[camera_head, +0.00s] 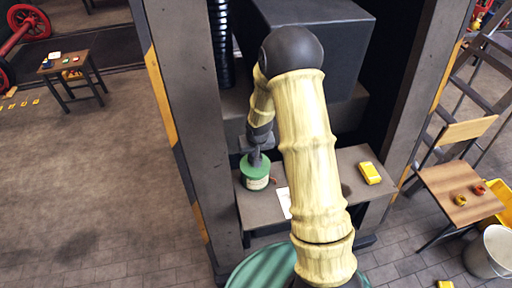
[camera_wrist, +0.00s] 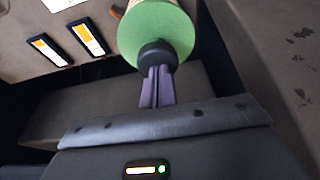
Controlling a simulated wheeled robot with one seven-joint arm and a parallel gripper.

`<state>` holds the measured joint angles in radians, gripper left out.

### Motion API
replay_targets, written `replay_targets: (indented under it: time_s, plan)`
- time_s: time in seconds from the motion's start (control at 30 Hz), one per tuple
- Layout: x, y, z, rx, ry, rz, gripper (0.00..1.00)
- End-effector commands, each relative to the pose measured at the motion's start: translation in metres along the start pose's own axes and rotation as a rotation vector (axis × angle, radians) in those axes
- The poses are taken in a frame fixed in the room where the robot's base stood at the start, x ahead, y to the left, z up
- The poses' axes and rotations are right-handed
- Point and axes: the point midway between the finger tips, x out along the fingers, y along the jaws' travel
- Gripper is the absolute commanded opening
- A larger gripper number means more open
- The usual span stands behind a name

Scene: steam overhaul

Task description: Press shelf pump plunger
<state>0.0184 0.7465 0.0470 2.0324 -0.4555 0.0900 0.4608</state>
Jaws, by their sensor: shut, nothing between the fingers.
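The shelf pump is a green can (camera_head: 256,175) with a pale label, upright on the left part of the shelf (camera_head: 357,192). In the wrist view its green top (camera_wrist: 178,28) carries a dark round plunger knob (camera_wrist: 157,54). My gripper (camera_head: 256,156) is over the can, its fingers pointing down. In the wrist view the gripper (camera_wrist: 156,72) is shut, with its fingertips right at the plunger knob. Nothing shows between the fingers. I cannot tell how firmly they touch the knob or how far down the plunger is.
A white sheet (camera_head: 284,202) and a yellow object (camera_head: 370,173) lie on the shelf. Dark machine uprights (camera_head: 188,110) flank it. A green drum (camera_head: 262,266) stands in front. A wooden chair (camera_head: 459,190) and a bucket (camera_head: 490,252) stand right. Open floor lies left.

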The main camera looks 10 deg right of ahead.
Motion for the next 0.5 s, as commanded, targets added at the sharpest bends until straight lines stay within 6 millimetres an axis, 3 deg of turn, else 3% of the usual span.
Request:
replay_targets:
  time_s: [0.27, 0.5]
  plan:
    - [0.002, 0.000, 0.004, 0.000, -0.012, 0.001, 0.00]
    - [-0.023, 0.000, -0.004, 0.000, -0.007, 0.000, 0.00]
